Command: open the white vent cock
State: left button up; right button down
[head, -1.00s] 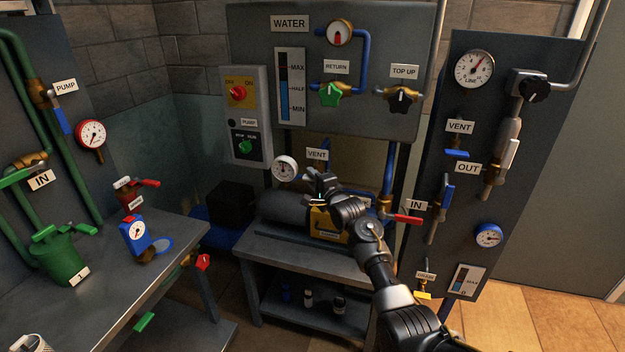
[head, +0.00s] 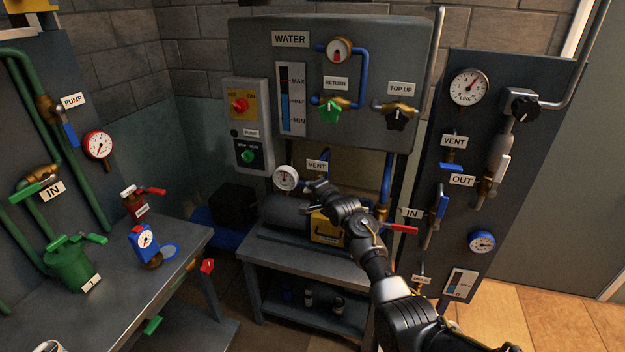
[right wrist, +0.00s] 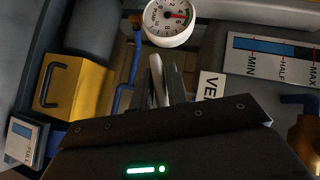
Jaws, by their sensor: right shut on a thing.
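The white vent cock (right wrist: 157,78) shows in the right wrist view as a pale lever between the dark fingers, below the white round gauge. My right gripper (right wrist: 160,88) is shut on this lever. In the head view my right gripper (head: 316,186) is just under the VENT label (head: 317,166), above the pump. The lever is hidden there behind the gripper, and its exact angle is hard to tell. My left gripper is not in view.
A white gauge (head: 286,177) is close left of the gripper. The grey pump with its yellow box (head: 327,228) lies below on a bench (head: 290,252). A red lever (head: 402,229) is near my right forearm. Another VENT label (head: 454,142) is on the right panel.

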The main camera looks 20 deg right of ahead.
jog(key=n+g+h+p, duration=0.1)
jog(key=n+g+p, duration=0.1)
jog(key=p, duration=0.1)
jog(key=shift+r+h, duration=0.25)
jog(key=shift+h, duration=0.15)
jog(key=shift+a+n+g+h+p, duration=0.1)
jog(key=shift+n+g+h+p, duration=0.3)
jog(key=shift+g+p, duration=0.3)
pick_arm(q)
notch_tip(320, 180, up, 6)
pick_arm(e)
jog(key=shift+f+n+g+h, duration=0.15)
jog(key=shift+n+g+h, duration=0.25)
jog(key=shift+h, duration=0.1)
jog(key=shift+f+n+g+h, duration=0.1)
jog(key=shift+n+g+h, duration=0.3)
jog(key=shift+h, duration=0.2)
jog(key=shift+f+n+g+h+b, duration=0.1)
jog(key=shift+n+g+h+b, duration=0.3)
jog(key=shift+h+b, duration=0.15)
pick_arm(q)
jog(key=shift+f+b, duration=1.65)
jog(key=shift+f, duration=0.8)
pick_arm(e)
jog(key=shift+n+g+h, duration=0.6)
jog(key=shift+g+h, duration=0.1)
jog(key=shift+h, duration=0.25)
